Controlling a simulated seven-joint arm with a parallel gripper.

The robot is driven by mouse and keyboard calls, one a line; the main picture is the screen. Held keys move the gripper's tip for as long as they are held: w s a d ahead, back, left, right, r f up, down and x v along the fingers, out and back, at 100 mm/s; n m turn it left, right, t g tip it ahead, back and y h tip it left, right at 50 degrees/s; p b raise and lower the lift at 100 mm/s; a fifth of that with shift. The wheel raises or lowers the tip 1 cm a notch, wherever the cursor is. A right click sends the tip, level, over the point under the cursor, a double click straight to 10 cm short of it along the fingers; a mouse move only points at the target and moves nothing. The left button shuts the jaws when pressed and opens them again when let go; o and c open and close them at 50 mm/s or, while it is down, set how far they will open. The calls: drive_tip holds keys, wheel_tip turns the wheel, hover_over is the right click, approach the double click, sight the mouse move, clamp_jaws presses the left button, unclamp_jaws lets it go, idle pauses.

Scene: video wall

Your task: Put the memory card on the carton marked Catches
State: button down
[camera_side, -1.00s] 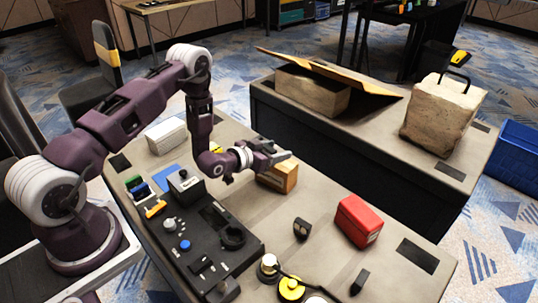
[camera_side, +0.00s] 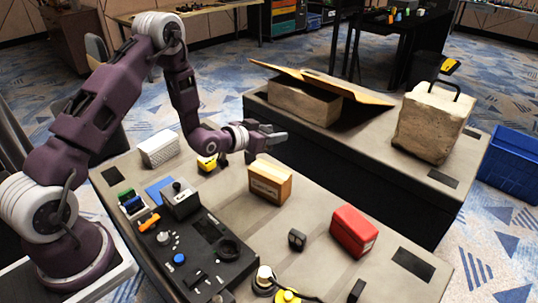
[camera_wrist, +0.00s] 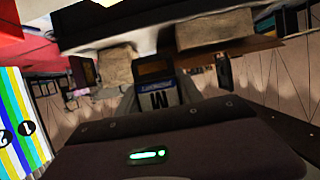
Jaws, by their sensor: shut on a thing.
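My gripper (camera_side: 272,138) is in the air above the table, up and behind the tan carton (camera_side: 270,181) in the side view. The card is too small to make out in the side view. The tan carton stands upright on the table and has a label on its front; its wording is too small to read. A red carton (camera_side: 353,231) and a white carton (camera_side: 160,149) also stand on the table.
A black control panel (camera_side: 200,250) with knobs fills the table's near left. A small black block (camera_side: 297,240) and a yellow item (camera_side: 207,163) stand near the tan carton.

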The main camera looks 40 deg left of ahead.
sight(276, 166)
drive_tip(key=f, duration=0.3)
drive_tip(key=w+f, duration=0.1)
drive_tip(key=f, duration=0.5)
drive_tip(key=shift+w+f, duration=0.2)
drive_tip(key=shift+w, duration=0.1)
drive_tip(key=c, duration=0.8)
unclamp_jaws()
drive_tip(key=shift+f, duration=0.1)
drive_tip(key=shift+o, duration=0.2)
